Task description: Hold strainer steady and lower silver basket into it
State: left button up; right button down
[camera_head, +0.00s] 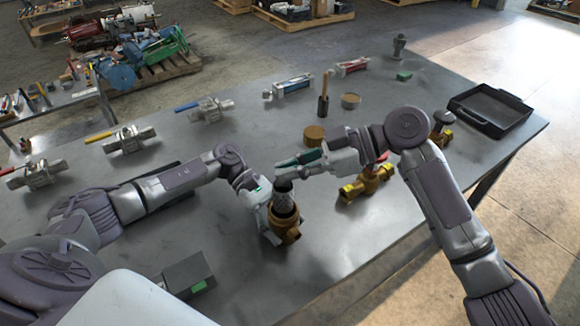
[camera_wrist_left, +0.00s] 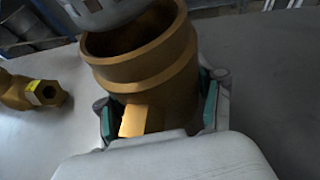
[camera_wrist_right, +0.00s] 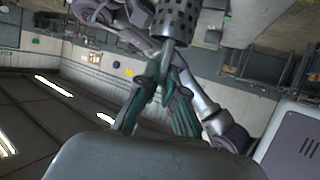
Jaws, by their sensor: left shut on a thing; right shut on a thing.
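The brass strainer (camera_head: 287,234) stands upright near the table's front edge, and its open mouth shows in the left wrist view (camera_wrist_left: 150,75). My left gripper (camera_head: 270,222) is shut around the strainer's body, with a teal finger on each side. The perforated silver basket (camera_head: 284,203) hangs upright at the strainer's mouth. In the right wrist view, my right gripper (camera_wrist_right: 165,88) is shut on the thin handle of the basket (camera_wrist_right: 190,18). In the left wrist view the basket (camera_wrist_left: 112,12) overlaps the mouth; I cannot tell how far its lower end is inside.
A brass valve (camera_head: 368,184) with yellow tags lies right of the strainer. A brass cap (camera_head: 314,134) and a brush (camera_head: 323,100) stand behind. A grey box (camera_head: 188,272) is at front left. Several steel valves line the left. A black tray (camera_head: 490,112) is at far right.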

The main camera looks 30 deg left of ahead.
aim_at(292, 185)
jog(key=shift+f, duration=0.9)
dwell(0.8)
jog(key=shift+f, duration=0.4)
jog(key=shift+f, duration=0.45)
jog(key=shift+f, duration=0.4)
jog(key=shift+f, duration=0.6)
jog(key=shift+f, duration=2.2)
jog(key=c, duration=1.2)
grip_release()
jog(key=shift+f, duration=0.1)
